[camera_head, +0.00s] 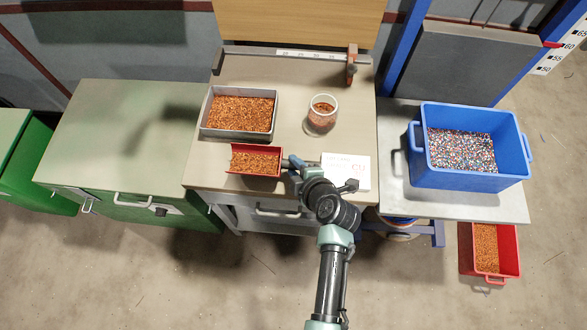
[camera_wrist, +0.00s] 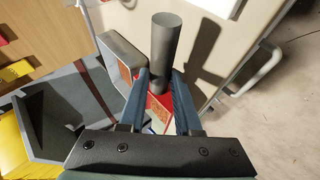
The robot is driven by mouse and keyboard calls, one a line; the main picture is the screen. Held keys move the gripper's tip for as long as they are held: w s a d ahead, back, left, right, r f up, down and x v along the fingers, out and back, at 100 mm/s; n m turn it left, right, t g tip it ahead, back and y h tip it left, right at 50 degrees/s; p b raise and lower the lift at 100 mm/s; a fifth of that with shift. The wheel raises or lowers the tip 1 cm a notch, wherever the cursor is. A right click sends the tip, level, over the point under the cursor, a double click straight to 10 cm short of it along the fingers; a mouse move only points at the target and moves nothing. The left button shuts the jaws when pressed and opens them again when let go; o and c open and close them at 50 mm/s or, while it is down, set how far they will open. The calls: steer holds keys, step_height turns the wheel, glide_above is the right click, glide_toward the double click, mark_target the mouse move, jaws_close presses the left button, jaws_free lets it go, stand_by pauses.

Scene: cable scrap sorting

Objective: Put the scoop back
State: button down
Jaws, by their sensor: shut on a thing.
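The red scoop (camera_head: 232,161) holds copper-coloured granules and is at the front of the workbench, just in front of the grey tray. Its grey handle (camera_head: 297,162) points right, towards my gripper (camera_head: 292,170). My gripper is shut on the handle. In the wrist view the dark cylindrical handle (camera_wrist: 166,45) stands out between the blue fingers of my gripper (camera_wrist: 160,85), with part of the red scoop (camera_wrist: 153,102) behind them. I cannot tell whether the scoop touches the bench top.
A grey tray (camera_head: 204,119) of copper granules and a glass jar (camera_head: 322,125) stand behind. A white card (camera_head: 352,170) lies right of my gripper. A blue crate (camera_head: 470,180) of mixed granules is on the right table; a red bin (camera_head: 511,262) is on the floor.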

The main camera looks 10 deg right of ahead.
steer(key=shift+f, duration=1)
steer(key=shift+f, duration=0.1)
steer(key=shift+f+b, duration=0.1)
steer(key=shift+b, duration=0.2)
steer(key=c, duration=0.9)
jaws_free()
